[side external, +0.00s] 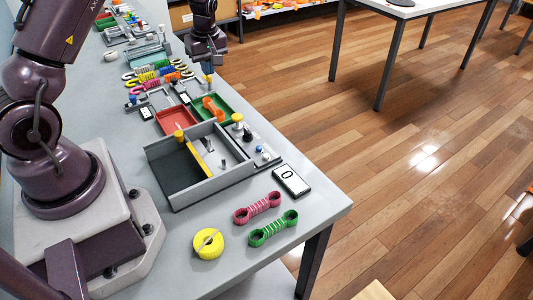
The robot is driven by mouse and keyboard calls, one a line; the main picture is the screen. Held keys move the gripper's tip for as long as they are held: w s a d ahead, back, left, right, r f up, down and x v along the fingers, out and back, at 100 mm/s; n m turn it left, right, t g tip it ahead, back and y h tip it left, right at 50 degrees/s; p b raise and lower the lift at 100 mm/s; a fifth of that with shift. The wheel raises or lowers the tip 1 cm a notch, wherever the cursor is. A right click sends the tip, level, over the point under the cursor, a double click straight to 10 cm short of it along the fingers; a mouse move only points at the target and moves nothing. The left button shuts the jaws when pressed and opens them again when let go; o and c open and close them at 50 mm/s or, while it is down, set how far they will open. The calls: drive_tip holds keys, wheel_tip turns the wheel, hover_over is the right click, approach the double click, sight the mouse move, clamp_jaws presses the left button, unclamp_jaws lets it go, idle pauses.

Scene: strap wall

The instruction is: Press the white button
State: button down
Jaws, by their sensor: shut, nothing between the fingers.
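A small white button (266,156) sits at the front right end of a grey panel (228,178) on the table. A small blue knob (258,149) is right behind it. My gripper (208,70) is well behind and above the panel, near the far middle of the table, apart from the white button. It points down and its fingers are shut with nothing between them. The fingertips are small and dark in this view.
A grey tray with a yellow strip (177,179) adjoins the panel. Red (171,121) and green (213,106) trays stand behind it. A display reading 0 (291,181), pink (257,208) and green (273,229) dumbbell shapes and a yellow disc (208,243) lie in front.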

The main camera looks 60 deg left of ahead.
drive_tip(key=shift+r, duration=0.1)
drive_tip(key=m+t+h, duration=0.5)
drive_tip(key=m+t, duration=0.4)
drive_tip(key=m, duration=0.4)
hover_over(265, 154)
drive_tip(key=shift+f, duration=0.2)
drive_tip(key=shift+f, duration=4.3)
drive_tip(key=shift+f, duration=0.1)
drive_tip(key=shift+f, duration=0.3)
